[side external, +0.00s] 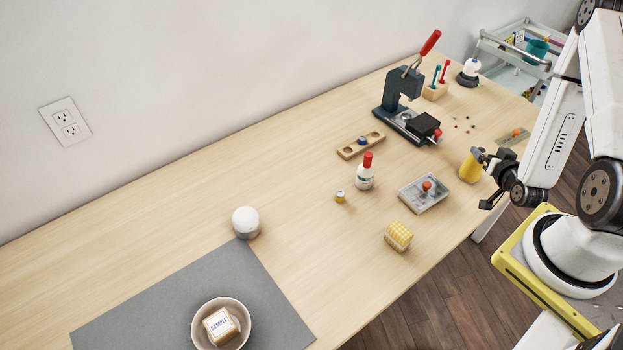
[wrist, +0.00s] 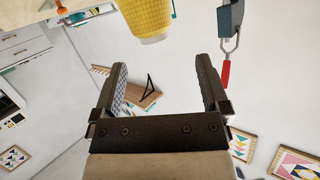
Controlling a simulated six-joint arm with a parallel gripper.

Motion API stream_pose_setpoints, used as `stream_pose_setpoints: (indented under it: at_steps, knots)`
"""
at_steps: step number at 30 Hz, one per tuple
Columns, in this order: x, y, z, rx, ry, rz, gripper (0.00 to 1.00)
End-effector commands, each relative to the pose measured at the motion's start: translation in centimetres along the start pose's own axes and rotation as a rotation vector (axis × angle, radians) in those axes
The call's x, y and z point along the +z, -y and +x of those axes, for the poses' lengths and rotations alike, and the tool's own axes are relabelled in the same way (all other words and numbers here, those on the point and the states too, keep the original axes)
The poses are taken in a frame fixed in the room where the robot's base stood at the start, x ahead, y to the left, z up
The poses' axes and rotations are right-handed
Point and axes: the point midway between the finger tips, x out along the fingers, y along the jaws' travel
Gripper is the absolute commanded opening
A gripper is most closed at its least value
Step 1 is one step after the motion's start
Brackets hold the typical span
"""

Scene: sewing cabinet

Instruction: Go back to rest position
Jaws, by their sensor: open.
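My gripper (side external: 484,178) is at the right end of the table, by its front edge, next to a yellow cylindrical thing (side external: 469,168). In the wrist view my gripper (wrist: 168,75) has its two dark fingers wide apart with nothing between them. The yellow thing (wrist: 147,20) shows there at the top, with a woven-looking surface, beyond the fingertips and apart from them. In the side view one finger partly overlaps it, and I cannot tell from that view alone how close they are.
A dark press with a red handle (side external: 398,92) stands at the back. A grey tray with a red knob (side external: 425,194), a red-capped bottle (side external: 365,176) and a yellow checked block (side external: 398,236) are nearer. A bowl (side external: 247,325) sits on the grey mat (side external: 165,300).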

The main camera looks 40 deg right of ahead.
Motion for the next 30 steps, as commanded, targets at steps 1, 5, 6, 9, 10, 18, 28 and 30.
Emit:
stream_pose_setpoints:
  at_steps: [1,5,6,9,10,18,28,30]
  knots:
    - [-0.6,0.7,0.4,-0.011,0.014,0.008,0.96]
    - [-1.1,2.4,1.2,-0.041,0.086,-0.015,0.96]
    - [-1.3,3.0,1.4,-0.051,0.109,-0.029,0.96]
    - [-1.6,4.5,1.8,-0.076,0.166,-0.065,0.96]
    - [-1.7,4.9,1.8,-0.084,0.184,-0.076,0.96]
    - [-2.8,9.6,1.7,-0.152,0.352,-0.183,0.96]
    - [-4.0,15.3,-1.0,-0.225,0.557,-0.314,0.96]
    - [-4.3,16.4,-1.9,-0.239,0.599,-0.342,0.96]
